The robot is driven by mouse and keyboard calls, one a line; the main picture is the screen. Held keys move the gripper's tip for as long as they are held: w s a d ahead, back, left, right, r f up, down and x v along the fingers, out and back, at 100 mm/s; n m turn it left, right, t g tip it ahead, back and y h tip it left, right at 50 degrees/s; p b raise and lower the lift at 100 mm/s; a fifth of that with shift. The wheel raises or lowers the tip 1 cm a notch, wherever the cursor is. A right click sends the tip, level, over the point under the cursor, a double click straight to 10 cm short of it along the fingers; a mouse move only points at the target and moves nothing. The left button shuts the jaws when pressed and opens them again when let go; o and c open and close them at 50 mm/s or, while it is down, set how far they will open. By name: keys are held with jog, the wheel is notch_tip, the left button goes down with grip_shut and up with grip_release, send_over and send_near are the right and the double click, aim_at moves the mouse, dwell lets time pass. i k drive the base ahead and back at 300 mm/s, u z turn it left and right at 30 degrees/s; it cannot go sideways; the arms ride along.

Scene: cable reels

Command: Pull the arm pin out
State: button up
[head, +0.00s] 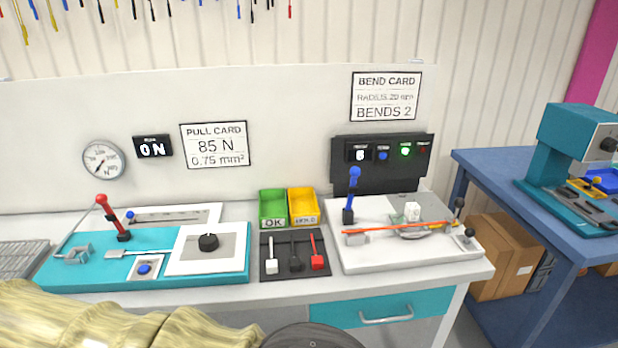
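The bend tester is a white base (375,262) on the right part of the bench. A blue-knobbed lever (354,178) stands upright at its left, and an orange-red cable (400,228) lies across it beside a white block (412,211). At its right end are a black-knobbed upright piece (458,204) and a grey block with a dark knob (467,240). A small yellow part shows beside them. I cannot tell for sure which of these is the arm pin. My gripper is not in view.
A teal pull tester (90,279) with a red-knobbed lever (103,203) is at left. Green (273,221) and yellow (306,222) bins stand mid-bench, behind a dark mat with several small tools. A blue table (500,165) with a teal machine is at right, cardboard boxes (490,275) below.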

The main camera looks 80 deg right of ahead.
aim_at(470, 232)
jog(key=z, duration=3.8)
